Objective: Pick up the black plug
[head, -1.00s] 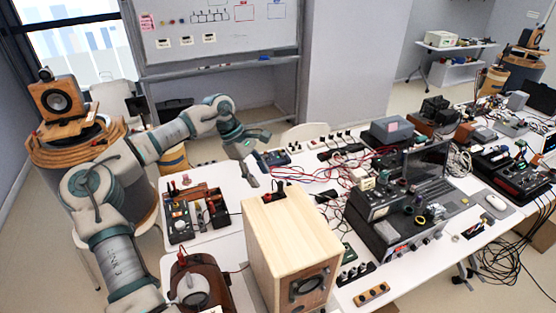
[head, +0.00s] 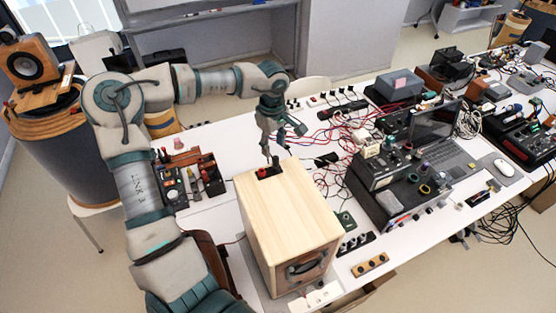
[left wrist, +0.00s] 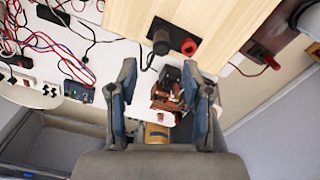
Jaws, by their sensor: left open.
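The black plug (left wrist: 161,42) stands beside a red plug (left wrist: 189,46) on a black plate (left wrist: 176,32) in the wooden speaker box (left wrist: 205,18). In the head view, the black plug (head: 275,161) is at the far end of the box's top (head: 288,205), right of the red plug (head: 262,171). My left gripper (head: 283,142) is open and empty, close to the plate. In the left wrist view, its fingertips (left wrist: 159,76) are apart, with the black plug beyond the gap. My right gripper does not show.
A white table (head: 225,140) carries a laptop (head: 435,125), black instruments (head: 385,185) and tangled red wires (head: 335,135) to the right. A tool tray (head: 190,178) lies to the left. A brown device (left wrist: 270,40) with a red plug shows beside the box.

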